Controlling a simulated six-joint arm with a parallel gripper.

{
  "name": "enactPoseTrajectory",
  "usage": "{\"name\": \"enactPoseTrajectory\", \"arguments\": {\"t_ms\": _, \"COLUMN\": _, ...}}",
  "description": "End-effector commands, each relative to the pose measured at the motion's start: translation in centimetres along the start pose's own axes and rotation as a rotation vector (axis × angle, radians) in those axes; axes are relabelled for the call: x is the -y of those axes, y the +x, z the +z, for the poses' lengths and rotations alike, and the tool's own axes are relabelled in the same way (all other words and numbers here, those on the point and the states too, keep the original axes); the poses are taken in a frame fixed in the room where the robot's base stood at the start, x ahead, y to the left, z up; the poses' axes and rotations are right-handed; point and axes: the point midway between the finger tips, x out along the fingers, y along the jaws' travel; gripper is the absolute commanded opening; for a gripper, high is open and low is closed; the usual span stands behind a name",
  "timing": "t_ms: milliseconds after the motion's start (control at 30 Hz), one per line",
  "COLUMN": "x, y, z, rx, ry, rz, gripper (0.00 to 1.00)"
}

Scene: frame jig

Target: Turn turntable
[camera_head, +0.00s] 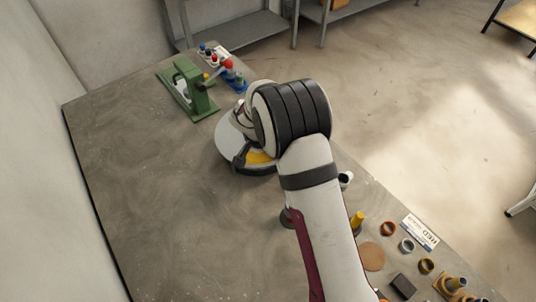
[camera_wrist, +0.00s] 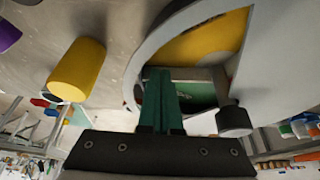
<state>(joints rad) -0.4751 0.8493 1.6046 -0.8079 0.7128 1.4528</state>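The turntable (camera_head: 226,140) is a round grey disc with a yellow sector (camera_head: 259,157), partly hidden behind my arm in the head view. In the wrist view the turntable (camera_wrist: 150,50) fills the upper right, with its yellow sector (camera_wrist: 205,45) at the top. A dark round knob (camera_wrist: 234,121) stands at its rim, right of my fingers. My gripper (camera_wrist: 160,75) has dark green fingers close together, with nothing seen between them. The fingertips overlap the turntable's edge in the picture; whether they touch it is unclear. The head view hides the fingers.
A green press-like fixture (camera_head: 187,90) and small coloured pieces (camera_head: 229,66) stand beyond the turntable. Rings, a yellow cylinder (camera_head: 357,220), a brown disc (camera_head: 372,257) and a labelled card (camera_head: 420,232) lie along the right edge. The bench's left side (camera_head: 150,190) is clear.

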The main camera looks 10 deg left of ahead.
Motion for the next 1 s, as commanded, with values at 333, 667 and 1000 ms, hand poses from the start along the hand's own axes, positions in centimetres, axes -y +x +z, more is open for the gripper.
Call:
{"name": "enactPoseTrajectory", "arguments": {"t_ms": 333, "x": -0.1, "y": 1.1, "z": -2.6, "rx": 0.000, "ry": -0.190, "rz": -0.076, "gripper": 0.00}}
{"name": "enactPoseTrajectory", "arguments": {"t_ms": 667, "x": 0.6, "y": 1.8, "z": -4.6, "rx": -0.001, "ry": -0.368, "rz": -0.147, "gripper": 0.00}}
{"name": "enactPoseTrajectory", "arguments": {"t_ms": 1000, "x": 1.2, "y": 2.2, "z": -5.5, "rx": 0.000, "ry": -0.367, "rz": -0.147, "gripper": 0.00}}
